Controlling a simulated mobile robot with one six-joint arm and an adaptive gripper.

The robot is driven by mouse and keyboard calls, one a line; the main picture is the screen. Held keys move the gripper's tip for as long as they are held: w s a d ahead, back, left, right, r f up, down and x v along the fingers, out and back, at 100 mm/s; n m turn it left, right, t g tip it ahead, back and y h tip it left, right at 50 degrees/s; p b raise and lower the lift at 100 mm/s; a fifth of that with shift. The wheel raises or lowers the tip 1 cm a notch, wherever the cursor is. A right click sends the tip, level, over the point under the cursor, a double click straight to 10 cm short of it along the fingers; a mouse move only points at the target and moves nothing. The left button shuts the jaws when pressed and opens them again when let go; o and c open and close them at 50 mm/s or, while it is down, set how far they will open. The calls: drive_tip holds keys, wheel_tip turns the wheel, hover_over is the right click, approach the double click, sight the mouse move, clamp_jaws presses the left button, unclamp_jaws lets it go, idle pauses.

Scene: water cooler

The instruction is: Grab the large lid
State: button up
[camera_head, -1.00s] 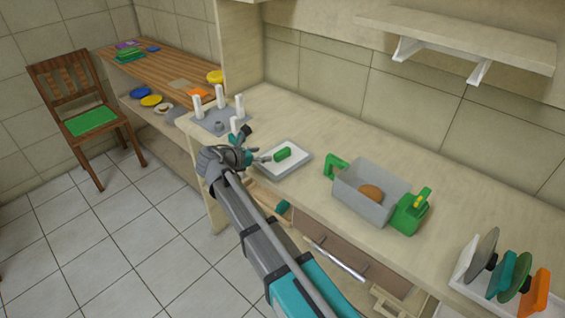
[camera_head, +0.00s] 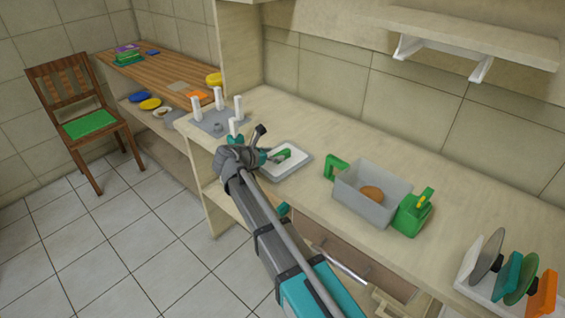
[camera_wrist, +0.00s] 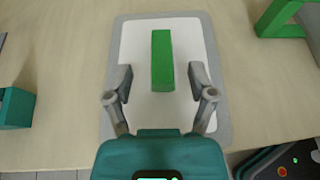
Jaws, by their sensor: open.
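The large lid is a pale rectangular plate with a grey rim (camera_head: 300,163) and a green bar handle (camera_head: 284,154). It lies flat on the counter, handle up. In the wrist view the lid (camera_wrist: 140,50) fills the middle, with its handle (camera_wrist: 162,60) upright in the picture. My gripper (camera_wrist: 160,80) is open, one finger on each side of the handle's near end, with gaps on both sides. In the head view my gripper (camera_head: 270,156) is over the lid's left part and hides some of it. I cannot tell its exact height above the lid.
A grey box (camera_head: 350,203) with green handles and a brown item inside stands right of the lid. A grey base with white posts (camera_head: 212,123) stands to the left. A rack of coloured pieces (camera_head: 470,290) is at far right. A wall shelf (camera_head: 470,38) overhangs the back.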

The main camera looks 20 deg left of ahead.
sight(280, 154)
drive_tip(key=shift+b+x, duration=0.6)
drive_tip(key=shift+x, duration=1.3)
drive_tip(key=shift+s+d, duration=0.1)
clamp_jaws()
